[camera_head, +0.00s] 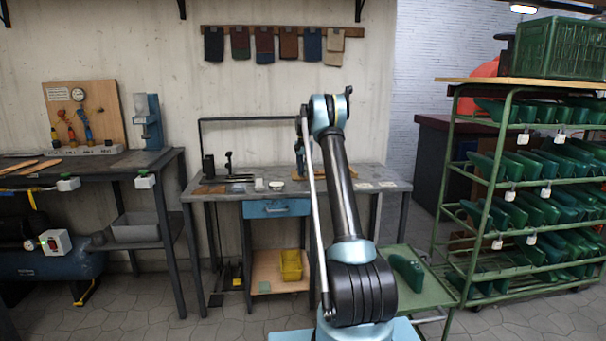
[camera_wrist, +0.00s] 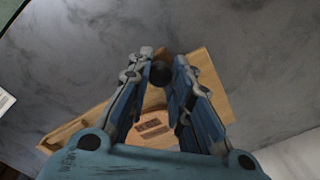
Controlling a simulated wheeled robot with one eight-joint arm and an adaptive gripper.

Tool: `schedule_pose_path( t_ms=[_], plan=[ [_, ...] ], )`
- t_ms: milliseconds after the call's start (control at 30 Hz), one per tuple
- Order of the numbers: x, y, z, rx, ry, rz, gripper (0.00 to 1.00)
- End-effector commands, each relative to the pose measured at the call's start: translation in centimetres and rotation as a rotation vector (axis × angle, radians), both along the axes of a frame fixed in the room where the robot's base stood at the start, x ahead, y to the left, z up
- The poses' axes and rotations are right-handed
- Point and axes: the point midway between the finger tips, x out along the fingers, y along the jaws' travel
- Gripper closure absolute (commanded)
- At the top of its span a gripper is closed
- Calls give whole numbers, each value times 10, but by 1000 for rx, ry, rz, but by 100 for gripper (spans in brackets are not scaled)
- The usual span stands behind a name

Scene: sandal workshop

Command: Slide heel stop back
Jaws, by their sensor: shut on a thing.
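In the wrist view a wooden board (camera_wrist: 207,82) lies on the grey bench top, set at a slant. A dark round knob (camera_wrist: 160,74), apparently part of the heel stop, sits over the board between the fingers. My gripper (camera_wrist: 163,60) is shut on this knob, with one blue finger on each side. A small brown piece shows just beyond the knob, partly hidden by the fingertips. Dark marks show on the board nearer the palm. In the head view my gripper (camera_head: 300,158) is over the bench, largely hidden by my arm.
The grey workbench (camera_head: 228,193) carries a small dark press (camera_head: 229,166), a white round pot (camera_head: 259,184) and pale cards (camera_head: 364,186). A green rack of lasts (camera_head: 447,170) stands to the right. A side table with a gauge board (camera_head: 87,115) stands to the left.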

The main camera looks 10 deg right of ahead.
Motion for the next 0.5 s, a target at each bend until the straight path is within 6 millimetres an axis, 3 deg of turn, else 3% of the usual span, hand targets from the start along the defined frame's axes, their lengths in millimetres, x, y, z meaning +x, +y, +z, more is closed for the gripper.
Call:
schedule_pose_path(
  t_ms=[300, 500],
  plan=[
    [1, 43, 0, 2, -2, 4, 100],
    [1, 49, 0, 4, -3, 4, 100]
  ],
)
